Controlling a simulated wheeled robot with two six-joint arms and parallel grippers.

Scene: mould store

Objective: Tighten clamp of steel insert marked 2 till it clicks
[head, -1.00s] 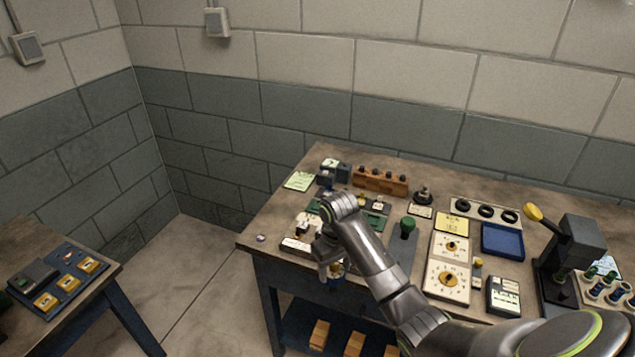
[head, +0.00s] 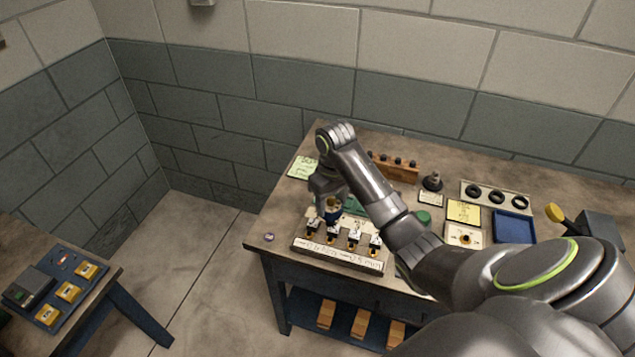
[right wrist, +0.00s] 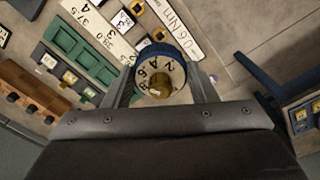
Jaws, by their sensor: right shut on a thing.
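My right gripper (head: 328,200) is shut on a driver with a blue collar and a yellow end (head: 333,214). Several clamps with white number tags stand in a row on a pale strip (head: 335,254) at the table's front left. The driver is above or just behind the left clamps (head: 313,225); I cannot tell whether it touches one. The tag marked 2 cannot be read surely. My left gripper is out of view.
A green tray (right wrist: 75,52) lies beside the clamps. A wooden rack (head: 397,171), a yellow card (head: 463,211) and a blue tray (head: 514,228) are farther right on the table. A panel with yellow blocks (head: 52,290) is on the left table.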

